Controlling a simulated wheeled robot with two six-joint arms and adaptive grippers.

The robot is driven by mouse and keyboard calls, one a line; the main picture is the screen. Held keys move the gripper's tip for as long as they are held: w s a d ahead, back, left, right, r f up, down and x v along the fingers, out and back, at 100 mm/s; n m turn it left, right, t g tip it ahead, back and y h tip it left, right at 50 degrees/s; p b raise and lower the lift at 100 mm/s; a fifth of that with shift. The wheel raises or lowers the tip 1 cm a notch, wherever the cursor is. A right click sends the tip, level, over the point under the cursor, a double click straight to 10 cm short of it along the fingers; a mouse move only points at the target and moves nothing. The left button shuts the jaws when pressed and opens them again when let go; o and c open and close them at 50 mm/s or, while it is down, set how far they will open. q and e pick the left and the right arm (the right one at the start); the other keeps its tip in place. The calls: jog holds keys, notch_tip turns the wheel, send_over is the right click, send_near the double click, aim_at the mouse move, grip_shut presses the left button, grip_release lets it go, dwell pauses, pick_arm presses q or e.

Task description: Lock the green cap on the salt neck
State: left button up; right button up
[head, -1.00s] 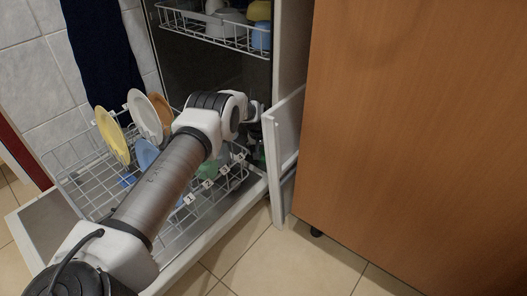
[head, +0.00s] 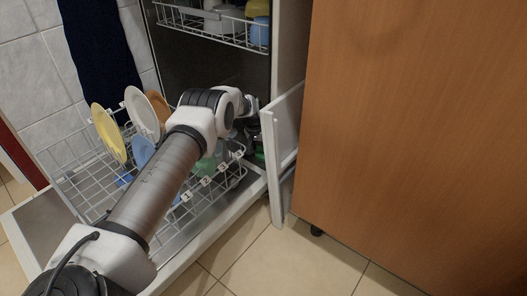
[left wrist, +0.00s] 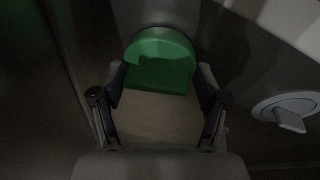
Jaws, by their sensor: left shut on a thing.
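The green cap (left wrist: 160,62) is in the left wrist view, between the fingers of my left gripper (left wrist: 161,82), which is shut on it. The cap has a rounded top and a darker flat front face. In the head view my left arm reaches into the dishwasher, and the gripper is mostly hidden behind its own wrist. A bit of green (head: 260,155) shows low beside the door edge there. I cannot make out the salt neck, so I cannot tell whether the cap touches it. My right gripper is not in view.
The lower rack (head: 75,178) is pulled out with a yellow plate (head: 108,133), a white plate (head: 138,110) and other dishes. The upper rack (head: 205,28) is above. A white panel (head: 284,150) and wooden cabinet (head: 410,120) stand right. A round fitting (left wrist: 285,106) shows in the dark wrist view.

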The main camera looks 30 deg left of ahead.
pick_arm(q)
jog(key=shift+f+m+h, duration=0.1)
jog(key=shift+m+h, duration=0.2)
jog(key=shift+m, duration=0.6)
jog(key=o, duration=1.1)
jog(key=shift+o, duration=0.2)
notch_tip(320, 180, up, 10)
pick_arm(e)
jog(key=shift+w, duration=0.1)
